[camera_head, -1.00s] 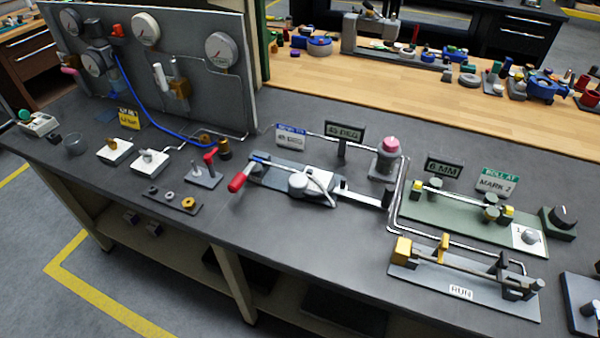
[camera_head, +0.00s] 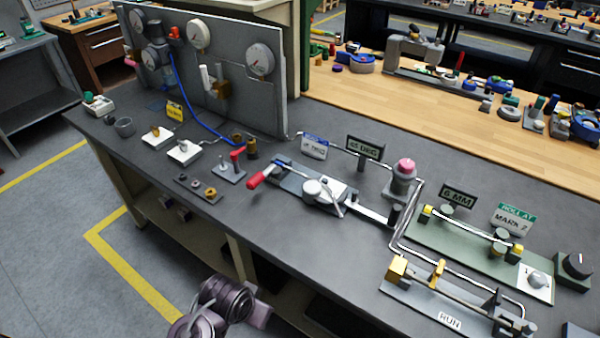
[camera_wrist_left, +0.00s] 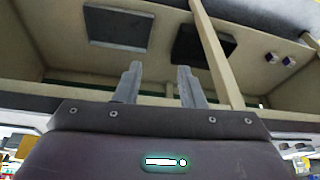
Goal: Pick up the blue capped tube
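I cannot pick out a blue capped tube with certainty. A small blue-topped upright piece (camera_head: 551,104) stands on the wooden bench at the far right of the head view, too small to identify. My left arm shows at the bottom of the head view, in front of the bench's front edge, with its fingers not clear there. In the left wrist view my left gripper (camera_wrist_left: 157,88) has two fingers apart with nothing between them. It faces the shelf space under the bench. My right gripper is not in view.
The dark bench top (camera_head: 300,235) carries a red-handled lever fixture (camera_head: 318,189), a pink-topped post (camera_head: 403,178), a green fixture plate (camera_head: 470,243) and a gauge panel (camera_head: 215,85). In the left wrist view, two small blue-and-white pieces (camera_wrist_left: 288,60) sit under the bench.

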